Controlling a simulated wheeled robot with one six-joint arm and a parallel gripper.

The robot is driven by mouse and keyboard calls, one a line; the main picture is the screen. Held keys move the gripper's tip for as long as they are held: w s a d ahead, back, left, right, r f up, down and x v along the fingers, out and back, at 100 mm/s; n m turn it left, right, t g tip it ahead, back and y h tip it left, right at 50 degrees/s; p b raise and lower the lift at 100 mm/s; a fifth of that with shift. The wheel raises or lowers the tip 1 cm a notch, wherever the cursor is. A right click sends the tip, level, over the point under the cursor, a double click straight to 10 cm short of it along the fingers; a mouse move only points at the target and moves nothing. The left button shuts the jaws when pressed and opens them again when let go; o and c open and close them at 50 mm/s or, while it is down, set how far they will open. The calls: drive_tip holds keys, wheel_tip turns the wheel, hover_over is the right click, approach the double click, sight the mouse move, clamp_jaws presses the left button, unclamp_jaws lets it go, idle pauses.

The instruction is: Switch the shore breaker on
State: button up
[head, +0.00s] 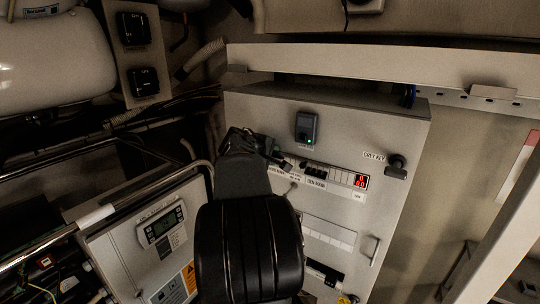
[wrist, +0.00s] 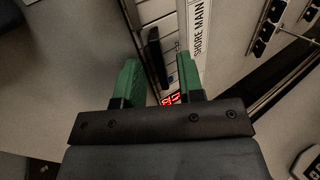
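The shore breaker shows in the wrist view as a long black lever (wrist: 155,48) on a pale panel, beside the label "SHORE MAIN" (wrist: 201,30). My gripper (wrist: 158,72) is open. Its two green fingers stand one on each side of the lever's line; I cannot tell whether either touches it. In the head view my gripper (head: 268,148) is at the left part of the breaker row on the grey cabinet (head: 340,125), and my arm hides the shore breaker there.
Right of my gripper are black breakers (head: 315,172) marked "GEN MAIN" and a red lit display (head: 360,182). A box with a green light (head: 306,128) sits above, a black key switch (head: 396,166) at right. A controller with a screen (head: 161,225) is at left.

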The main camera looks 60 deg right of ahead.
drive_tip(key=b+v, duration=0.2)
drive_tip(key=v, duration=1.1)
drive_tip(key=shift+a+r, duration=0.2)
drive_tip(key=shift+a, duration=0.15)
drive_tip(key=shift+w, duration=0.1)
drive_tip(key=w+a+f+m+t+y, duration=0.25)
drive_tip(key=a+f+y, duration=0.25)
drive_tip(key=a+f, duration=0.7)
drive_tip(key=s+a+f+n+t+y, duration=0.1)
drive_tip(key=a+f+y, duration=0.2)
drive_tip(key=a, duration=0.6)
drive_tip(key=s+a+f+n+y, duration=0.1)
drive_tip(key=s+a+f+y, duration=0.1)
drive_tip(key=a+f, duration=0.6)
drive_tip(key=shift+s+a+f+t+y, duration=0.25)
drive_tip(key=shift+a+t+y, duration=0.1)
drive_tip(key=shift+a+y, duration=0.75)
drive_tip(key=shift+a, duration=0.1)
